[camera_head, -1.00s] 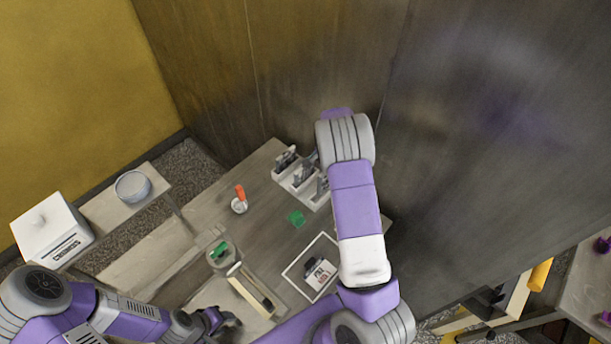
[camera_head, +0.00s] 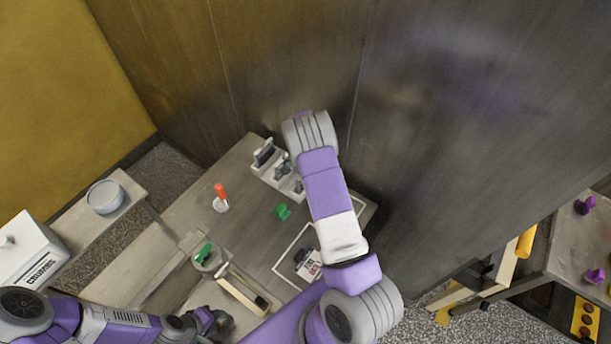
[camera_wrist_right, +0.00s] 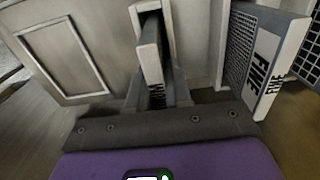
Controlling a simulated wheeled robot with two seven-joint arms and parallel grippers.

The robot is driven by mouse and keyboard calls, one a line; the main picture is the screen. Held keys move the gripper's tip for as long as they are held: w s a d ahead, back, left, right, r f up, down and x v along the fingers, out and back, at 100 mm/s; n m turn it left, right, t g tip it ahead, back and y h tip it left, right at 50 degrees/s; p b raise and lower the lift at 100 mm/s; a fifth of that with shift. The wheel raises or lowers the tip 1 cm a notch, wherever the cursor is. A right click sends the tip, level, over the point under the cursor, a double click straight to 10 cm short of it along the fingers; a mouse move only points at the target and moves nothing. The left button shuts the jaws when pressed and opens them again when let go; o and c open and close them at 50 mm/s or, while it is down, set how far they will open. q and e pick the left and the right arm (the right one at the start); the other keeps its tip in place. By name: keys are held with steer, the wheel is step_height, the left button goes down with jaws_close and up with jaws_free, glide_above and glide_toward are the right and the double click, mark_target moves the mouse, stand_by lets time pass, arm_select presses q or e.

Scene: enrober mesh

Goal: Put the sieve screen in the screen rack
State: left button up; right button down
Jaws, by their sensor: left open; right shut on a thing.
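The screen rack (camera_head: 261,172) is a white slotted holder with dark upright pieces at the back of the table. My right gripper (camera_wrist_right: 156,98) is shut on a sieve screen (camera_wrist_right: 150,62), a thin pale-framed plate with dark mesh, seen nearly edge-on. The held screen stands close to a white slot of the rack; I cannot tell how deep it sits. Another screen marked "FINE" (camera_wrist_right: 265,68) stands to its right. In the head view my right arm hides the right gripper and part of the rack. My left gripper (camera_head: 214,324) is open and empty at the table's near edge.
A dark labelled object (camera_head: 307,264) sits inside a white outline on the table. A green piece (camera_head: 282,211), an orange-handled tool in a cup (camera_head: 221,200), a round dish (camera_head: 206,258) and a wooden bar (camera_head: 238,292) lie nearby. A metal wall rises behind the table.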

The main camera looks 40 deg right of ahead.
steer(key=shift+r, duration=0.15)
arm_select(q)
steer(key=shift+f, duration=0.1)
arm_select(e)
steer(key=c, duration=1.1)
jaws_free()
steer(key=shift+f, duration=0.2)
steer(key=shift+o, duration=0.2)
arm_select(q)
steer(key=shift+r, duration=0.2)
arm_select(e)
steer(key=shift+r, duration=0.2)
arm_select(q)
step_height(320, 180, up, 2)
steer(key=shift+p, duration=1.05)
arm_select(e)
step_height(320, 180, up, 4)
steer(key=shift+w+r, duration=0.15)
steer(key=shift+r, duration=0.05)
arm_select(q)
steer(key=shift+f, duration=0.1)
arm_select(e)
step_height(320, 180, up, 8)
steer(key=shift+f, duration=0.2)
